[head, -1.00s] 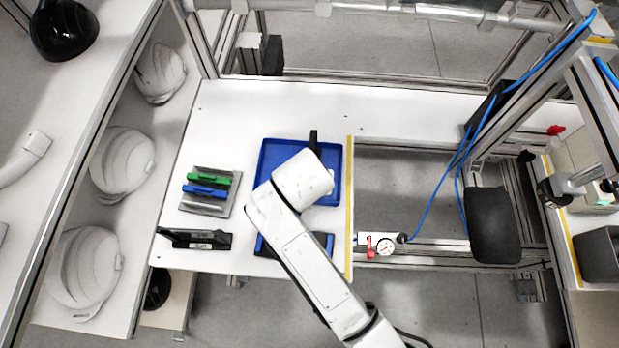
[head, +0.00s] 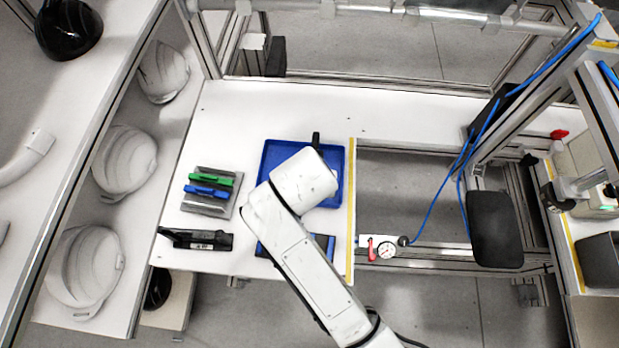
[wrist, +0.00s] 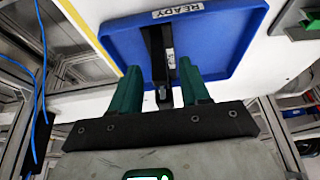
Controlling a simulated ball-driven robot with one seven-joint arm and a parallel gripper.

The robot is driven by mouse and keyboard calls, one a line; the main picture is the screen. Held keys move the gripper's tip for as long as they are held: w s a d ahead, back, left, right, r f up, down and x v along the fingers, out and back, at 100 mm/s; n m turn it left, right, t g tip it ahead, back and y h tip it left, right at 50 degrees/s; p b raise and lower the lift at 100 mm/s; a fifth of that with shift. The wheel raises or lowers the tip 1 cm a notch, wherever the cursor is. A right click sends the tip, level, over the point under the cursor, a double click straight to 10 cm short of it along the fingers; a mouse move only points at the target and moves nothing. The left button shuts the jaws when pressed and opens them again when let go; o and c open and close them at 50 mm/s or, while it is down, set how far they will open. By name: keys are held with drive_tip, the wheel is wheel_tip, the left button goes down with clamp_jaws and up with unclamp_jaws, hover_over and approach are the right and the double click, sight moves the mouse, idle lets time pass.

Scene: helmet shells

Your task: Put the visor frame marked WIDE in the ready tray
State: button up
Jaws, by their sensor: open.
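The blue ready tray (wrist: 240,25), with a READY label on its rim, shows in the wrist view and partly behind my arm in the head view (head: 268,160). A black visor frame (wrist: 157,40) lies in it; its small white label is too small to read. My gripper (wrist: 160,92) is open, its green fingers on either side of the frame's near end with gaps. In the head view my arm hides the gripper and most of this frame (head: 316,139). Another black frame (head: 195,239) with an unreadable label lies at the table's front left.
A grey rack (head: 222,208) holding green and blue frames stands left of the tray. Another blue tray (head: 262,248) is partly hidden under my arm at the front edge. White helmet shells (head: 122,163) line the left shelf. The table behind the tray is clear.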

drive_tip(key=v, duration=0.8)
drive_tip(key=shift+r, duration=0.35)
drive_tip(key=shift+s, duration=0.15)
drive_tip(key=s+d+f+g, duration=0.15)
drive_tip(key=d+f, duration=0.25)
drive_tip(key=d, duration=0.4)
drive_tip(key=s+d+f+g, duration=0.1)
drive_tip(key=s+d+f, duration=0.2)
drive_tip(key=d, duration=0.4)
drive_tip(key=s+d+f, duration=0.2)
drive_tip(key=s+d, duration=0.5)
drive_tip(key=s+d+f+g, duration=0.1)
drive_tip(key=s+d+f, duration=0.2)
drive_tip(key=s+d, duration=0.3)
drive_tip(key=shift+s+d, duration=0.35)
drive_tip(key=shift+s, duration=0.2)
